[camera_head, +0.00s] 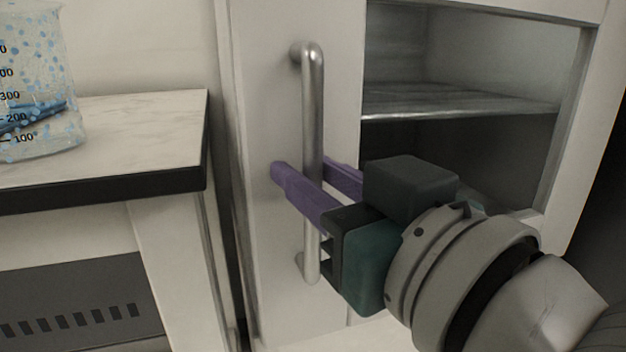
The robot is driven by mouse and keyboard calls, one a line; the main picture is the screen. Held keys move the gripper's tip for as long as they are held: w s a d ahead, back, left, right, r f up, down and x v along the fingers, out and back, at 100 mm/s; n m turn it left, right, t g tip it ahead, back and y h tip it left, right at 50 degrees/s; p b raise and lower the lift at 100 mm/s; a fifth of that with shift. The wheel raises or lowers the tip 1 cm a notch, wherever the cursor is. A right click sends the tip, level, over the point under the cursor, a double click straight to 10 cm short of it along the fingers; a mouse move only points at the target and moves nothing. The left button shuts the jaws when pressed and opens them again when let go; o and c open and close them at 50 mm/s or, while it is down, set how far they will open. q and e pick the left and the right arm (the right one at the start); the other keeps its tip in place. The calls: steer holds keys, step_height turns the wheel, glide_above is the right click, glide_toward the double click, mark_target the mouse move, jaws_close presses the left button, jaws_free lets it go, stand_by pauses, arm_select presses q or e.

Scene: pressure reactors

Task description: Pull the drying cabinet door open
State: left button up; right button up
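The drying cabinet door (265,110) is a pale panel with a large window, through which an inner shelf shows. It looks shut against the cabinet. Its handle (313,110) is a vertical metal bar near the door's left edge. My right gripper (303,168) reaches in from the lower right. Its two purple fingers are spread on either side of the bar, about mid-height. The fingers look apart, wider than the bar. My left gripper is out of view.
A white bench with a dark edge (110,190) stands left of the cabinet, with a narrow gap between them. A beaker (40,75) with blue-spotted contents sits on it. A dark vented panel (75,300) is below.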

jaws_close()
stand_by(1.4)
